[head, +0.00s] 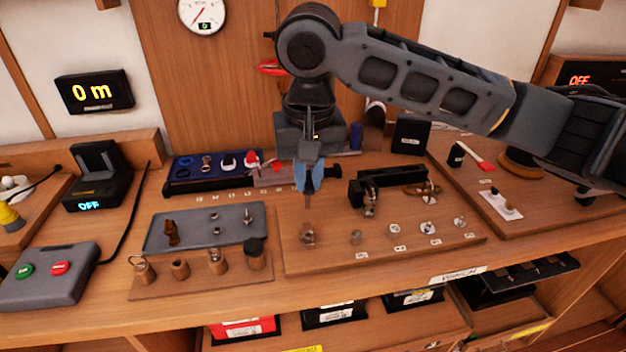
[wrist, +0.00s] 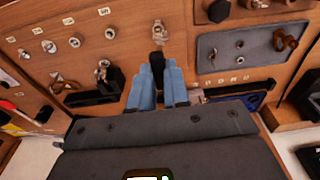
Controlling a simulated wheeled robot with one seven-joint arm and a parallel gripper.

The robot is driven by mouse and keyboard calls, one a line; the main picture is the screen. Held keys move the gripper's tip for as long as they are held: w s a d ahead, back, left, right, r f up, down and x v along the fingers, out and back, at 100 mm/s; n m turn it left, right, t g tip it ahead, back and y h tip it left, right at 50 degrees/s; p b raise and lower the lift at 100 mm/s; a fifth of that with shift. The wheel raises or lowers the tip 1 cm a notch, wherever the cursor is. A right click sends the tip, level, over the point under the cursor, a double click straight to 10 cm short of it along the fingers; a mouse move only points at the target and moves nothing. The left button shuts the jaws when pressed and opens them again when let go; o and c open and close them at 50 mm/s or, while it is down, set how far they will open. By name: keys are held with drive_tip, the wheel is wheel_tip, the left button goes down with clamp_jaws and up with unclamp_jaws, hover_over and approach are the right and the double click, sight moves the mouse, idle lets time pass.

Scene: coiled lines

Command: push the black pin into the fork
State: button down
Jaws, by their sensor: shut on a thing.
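My gripper (head: 309,184), with blue fingers, points down over the wooden board in the middle of the bench. In the wrist view its fingers (wrist: 157,78) are shut on the black pin (wrist: 158,62), whose dark end sticks out past the fingertips. In the head view only a thin bit of the pin (head: 307,202) shows below the fingers. A small metal fitting that looks like the fork (head: 307,234) stands on the board below the gripper, apart from the pin. It also shows in the wrist view (wrist: 159,33). The fork's hole is too small to make out.
A row of small metal fittings (head: 428,228) stands right of the fork. A black block with a metal clamp (head: 370,198) is close to the gripper's right. A grey tray (head: 185,232) lies left, with a blue tray (head: 183,182) behind it.

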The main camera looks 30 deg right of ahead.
sight(309, 202)
drive_tip(key=shift+d+f+b, duration=0.1)
drive_tip(key=shift+f+b, duration=0.2)
drive_tip(key=shift+f, duration=0.05)
wheel_tip(309, 202, down, 4)
drive_tip(key=b, duration=0.4)
drive_tip(key=shift+f, duration=0.7)
drive_tip(key=shift+r+p, duration=0.1)
drive_tip(key=shift+p, duration=0.6)
drive_tip(key=shift+f+b, duration=0.45)
drive_tip(key=shift+f, duration=0.8)
drive_tip(key=shift+f, duration=0.35)
drive_tip(key=shift+f, duration=0.45)
drive_tip(key=c, duration=1.3)
unclamp_jaws()
